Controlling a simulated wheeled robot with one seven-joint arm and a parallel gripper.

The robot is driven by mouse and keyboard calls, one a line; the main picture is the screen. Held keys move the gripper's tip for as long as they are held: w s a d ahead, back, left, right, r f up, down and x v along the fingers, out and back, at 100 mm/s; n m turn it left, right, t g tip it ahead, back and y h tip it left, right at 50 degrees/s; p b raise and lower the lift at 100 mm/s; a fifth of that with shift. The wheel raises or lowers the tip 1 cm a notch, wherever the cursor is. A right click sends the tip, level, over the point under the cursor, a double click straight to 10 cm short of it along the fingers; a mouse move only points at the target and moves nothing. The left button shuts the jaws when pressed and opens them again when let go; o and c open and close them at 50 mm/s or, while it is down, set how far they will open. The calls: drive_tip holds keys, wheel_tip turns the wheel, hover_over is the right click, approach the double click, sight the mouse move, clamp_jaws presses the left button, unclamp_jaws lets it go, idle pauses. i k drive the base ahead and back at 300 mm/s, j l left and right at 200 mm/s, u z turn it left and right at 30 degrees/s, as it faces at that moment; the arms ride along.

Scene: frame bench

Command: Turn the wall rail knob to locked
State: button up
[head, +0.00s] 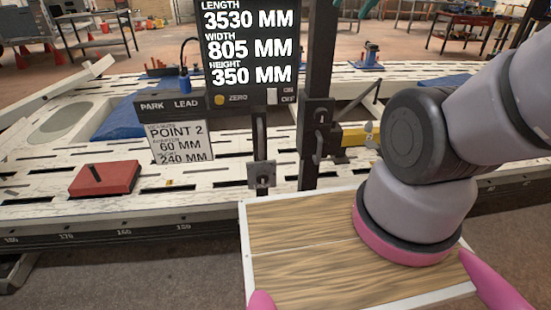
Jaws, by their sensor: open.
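No part is labelled as the wall rail knob, and I cannot tell whether one is locked. A small grey plate with a dark round centre (262,175) sits low on a thin dark upright below the display. To its right, a dark vertical post (316,75) carries a black bracket (316,135) with a hook-like part. A yellow block (353,138) juts from it to the right. My arm rises at the right and leaves the picture at the upper right.
A measurement display (250,45) and a "POINT 2" card (181,142) stand by the upright. A red block (104,178) lies on the slotted white bench (50,205). A wood-topped panel (290,265) fills the lower front under my arm. Carts stand far back.

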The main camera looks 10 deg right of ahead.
sight(263, 177)
drive_tip(key=k+j, duration=0.1)
drive_tip(key=j, duration=0.3)
drive_tip(key=k+j, duration=0.1)
drive_tip(key=j, duration=0.25)
drive_tip(key=k+j+z, duration=0.1)
drive_tip(key=j, duration=0.3)
drive_tip(key=k+j, duration=0.1)
drive_tip(key=j, duration=0.25)
drive_tip(key=k+j, duration=0.1)
drive_tip(key=j, duration=0.25)
drive_tip(key=k+j+z, duration=0.1)
drive_tip(key=j, duration=0.3)
